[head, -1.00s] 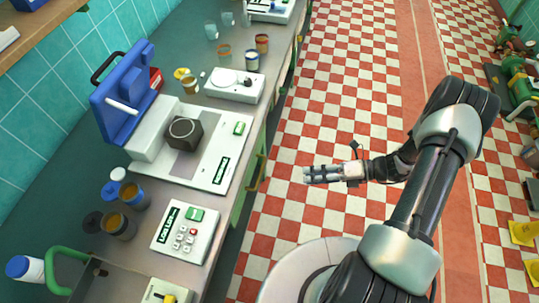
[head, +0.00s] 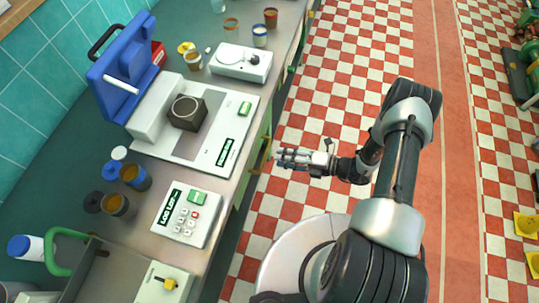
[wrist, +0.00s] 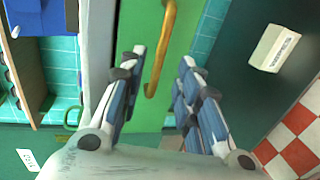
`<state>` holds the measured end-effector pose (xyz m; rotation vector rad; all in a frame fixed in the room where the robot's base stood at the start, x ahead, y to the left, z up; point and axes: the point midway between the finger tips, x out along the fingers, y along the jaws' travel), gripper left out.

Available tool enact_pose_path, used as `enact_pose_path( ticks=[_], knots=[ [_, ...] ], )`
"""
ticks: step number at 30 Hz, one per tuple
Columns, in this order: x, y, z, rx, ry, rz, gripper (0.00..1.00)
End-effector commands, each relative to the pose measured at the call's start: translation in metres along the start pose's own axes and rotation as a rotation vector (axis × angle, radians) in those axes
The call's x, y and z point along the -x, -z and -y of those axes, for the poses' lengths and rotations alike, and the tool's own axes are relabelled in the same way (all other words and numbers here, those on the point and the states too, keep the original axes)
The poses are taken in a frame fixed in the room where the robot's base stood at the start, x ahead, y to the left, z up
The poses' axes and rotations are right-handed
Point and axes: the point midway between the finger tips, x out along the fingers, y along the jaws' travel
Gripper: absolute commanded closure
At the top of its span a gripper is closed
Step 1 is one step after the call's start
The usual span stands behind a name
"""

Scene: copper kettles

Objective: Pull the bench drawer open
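The bench drawer has a green front (wrist: 192,22) with a curved brass handle (wrist: 168,35), large in the wrist view. In the head view the handle (head: 264,150) shows as a thin gold bar on the bench's right side, below the worktop edge. My gripper (head: 278,158) is just right of it in the head view, pointing at the bench. In the wrist view my gripper (wrist: 163,55) is open, with the handle in the gap between its two blue-grey fingers. I see no finger closed on the handle. The drawer looks shut.
The worktop (head: 165,246) carries a white scale (head: 208,158) with a dark block (head: 187,113), a keypad box (head: 187,215), jars and a grey bin with a green handle (head: 66,250). The checkered floor (head: 330,100) beside the bench is clear.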

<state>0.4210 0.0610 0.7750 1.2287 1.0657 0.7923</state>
Motion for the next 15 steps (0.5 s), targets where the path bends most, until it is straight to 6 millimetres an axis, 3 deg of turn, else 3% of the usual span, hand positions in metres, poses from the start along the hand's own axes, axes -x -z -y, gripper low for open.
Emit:
enact_pose_path(
  ticks=[6, 15],
  knots=[
    [-0.04, 0.001, 0.0, 0.002, -0.001, -0.004, 0.69],
    [-0.058, 0.0, 0.0, 0.001, 0.0, 0.0, 0.69]
  ],
)
